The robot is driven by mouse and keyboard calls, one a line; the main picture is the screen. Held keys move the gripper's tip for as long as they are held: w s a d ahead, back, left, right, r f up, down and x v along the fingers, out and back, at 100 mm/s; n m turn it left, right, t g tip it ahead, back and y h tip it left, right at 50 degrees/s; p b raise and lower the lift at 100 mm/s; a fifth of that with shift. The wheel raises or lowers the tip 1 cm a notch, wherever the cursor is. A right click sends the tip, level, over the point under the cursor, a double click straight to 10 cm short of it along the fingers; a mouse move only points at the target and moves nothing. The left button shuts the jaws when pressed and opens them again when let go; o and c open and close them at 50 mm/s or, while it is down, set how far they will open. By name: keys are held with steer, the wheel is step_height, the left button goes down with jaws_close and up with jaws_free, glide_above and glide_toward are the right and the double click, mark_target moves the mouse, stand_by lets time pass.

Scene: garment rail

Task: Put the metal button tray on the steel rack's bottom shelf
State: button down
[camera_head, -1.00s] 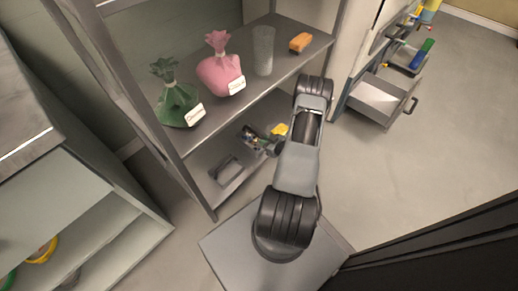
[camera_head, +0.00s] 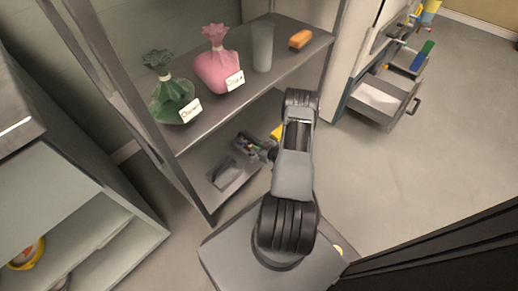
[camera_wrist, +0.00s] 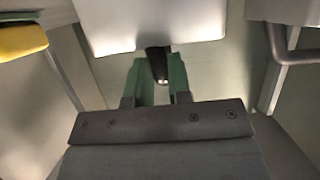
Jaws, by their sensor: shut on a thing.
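The grey metal button tray (camera_head: 236,180) shows in the head view at the bottom shelf of the steel rack, with small coloured pieces at its far end. My gripper (camera_head: 268,152) reaches in at the tray's right side, partly hidden by my arm. In the wrist view my gripper (camera_wrist: 155,98) is shut on a dark piece (camera_wrist: 157,66), with a pale flat panel (camera_wrist: 155,28) just beyond; I take these for part of the tray. Whether the tray rests on the shelf or hangs just above it I cannot tell. The steel rack (camera_head: 180,165) stands upright.
The upper shelf holds a green bag (camera_head: 172,98), a pink bag (camera_head: 217,70), a glass (camera_head: 262,48) and an orange block (camera_head: 300,39). A pale cabinet (camera_head: 75,190) stands left. An open drawer (camera_head: 378,103) juts out at right. The floor (camera_head: 440,140) at right is clear.

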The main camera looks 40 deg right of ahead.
steer(key=shift+f, duration=0.15)
steer(key=c, duration=1.1)
jaws_free()
steer(key=shift+o, duration=0.2)
steer(key=shift+r, duration=0.25)
steer(key=p+v, duration=0.4)
steer(key=v, duration=0.8)
steer(key=shift+f, duration=0.1)
